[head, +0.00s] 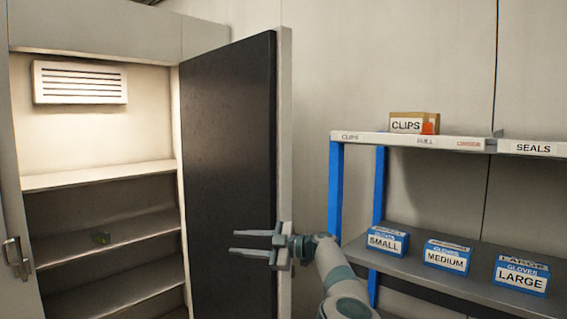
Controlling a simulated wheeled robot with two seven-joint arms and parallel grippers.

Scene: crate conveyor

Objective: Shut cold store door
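The cold store door (230,150) stands wide open, hinged at the right side of the lit cold store (95,180). Its dark inner face shows, and its pale free edge (285,130) is at the right. A metal handle (17,258) shows on the left side of the cold store front.
A blue-legged rack (336,190) stands right of the door, holding a clips box (413,123) and glove boxes marked small (387,241), medium (447,257) and large (521,275).

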